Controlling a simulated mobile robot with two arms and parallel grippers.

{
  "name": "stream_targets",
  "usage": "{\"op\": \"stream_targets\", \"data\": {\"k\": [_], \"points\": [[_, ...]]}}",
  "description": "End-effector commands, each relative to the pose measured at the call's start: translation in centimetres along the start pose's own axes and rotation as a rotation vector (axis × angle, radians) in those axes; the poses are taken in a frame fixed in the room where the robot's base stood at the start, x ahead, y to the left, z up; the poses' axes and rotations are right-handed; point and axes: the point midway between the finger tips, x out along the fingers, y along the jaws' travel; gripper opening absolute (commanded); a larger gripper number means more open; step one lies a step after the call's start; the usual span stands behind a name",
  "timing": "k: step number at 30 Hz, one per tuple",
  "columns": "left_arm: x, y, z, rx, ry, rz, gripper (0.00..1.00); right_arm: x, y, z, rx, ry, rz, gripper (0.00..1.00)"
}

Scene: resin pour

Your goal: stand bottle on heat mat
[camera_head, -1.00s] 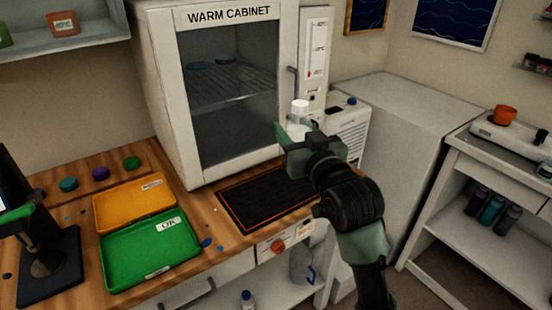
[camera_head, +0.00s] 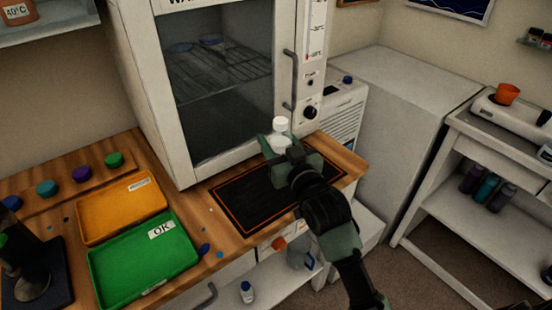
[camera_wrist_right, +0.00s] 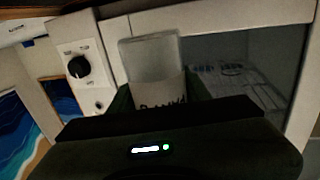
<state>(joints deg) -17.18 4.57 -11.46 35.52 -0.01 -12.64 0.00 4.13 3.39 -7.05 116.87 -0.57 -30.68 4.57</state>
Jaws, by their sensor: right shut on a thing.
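A translucent white bottle (camera_head: 279,142) with a white cap stands about upright in my right gripper (camera_head: 290,155), which is shut on it. In the right wrist view the clear bottle (camera_wrist_right: 150,58) and its pale lettered label rise between the fingers. The black heat mat (camera_head: 250,206) with an orange border lies on the wooden bench. The bottle and gripper appear over the mat's back right part in the head view. The bottle's base is hidden by the gripper, so I cannot tell whether it touches the mat. My left gripper is not in view.
The warm cabinet (camera_head: 141,88) stands right behind the mat. A green OK tray (camera_head: 110,282) and an orange tray (camera_head: 95,220) lie left of it, with several coloured caps behind. The bench is open just right of the mat.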

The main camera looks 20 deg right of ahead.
Motion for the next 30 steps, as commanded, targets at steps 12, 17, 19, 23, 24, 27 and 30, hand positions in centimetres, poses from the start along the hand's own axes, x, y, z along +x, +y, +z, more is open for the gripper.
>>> {"op": "stream_targets", "data": {"k": [12, 17, 19, 23, 24, 27, 30], "points": [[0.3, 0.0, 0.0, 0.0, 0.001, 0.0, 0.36, 0.0, 0.0, 5.0, 0.0, 0.0, 0.001, 0.0], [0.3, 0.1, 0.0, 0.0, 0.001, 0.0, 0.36, 0.0, 0.0, 5.5, 0.0, 0.004, 0.0, 0.0], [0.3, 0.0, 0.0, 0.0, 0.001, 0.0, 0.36, 0.0, 0.0, 5.5, 0.0, 0.004, 0.0, 0.0], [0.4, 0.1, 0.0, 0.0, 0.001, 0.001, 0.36, 0.0, 0.0, 5.5, 0.0, 0.003, 0.0, 0.0], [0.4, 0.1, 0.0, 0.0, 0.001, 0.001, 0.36, 0.0, 0.0, 5.6, 0.0, 0.003, 0.0, 0.0], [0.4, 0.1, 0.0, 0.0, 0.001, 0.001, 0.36, 0.0, 0.0, 5.9, 0.0, 0.001, 0.0, 0.56], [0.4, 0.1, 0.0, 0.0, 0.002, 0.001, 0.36, 0.0, 0.0, 5.8, 0.0, 0.001, 0.0, 0.69]]}}
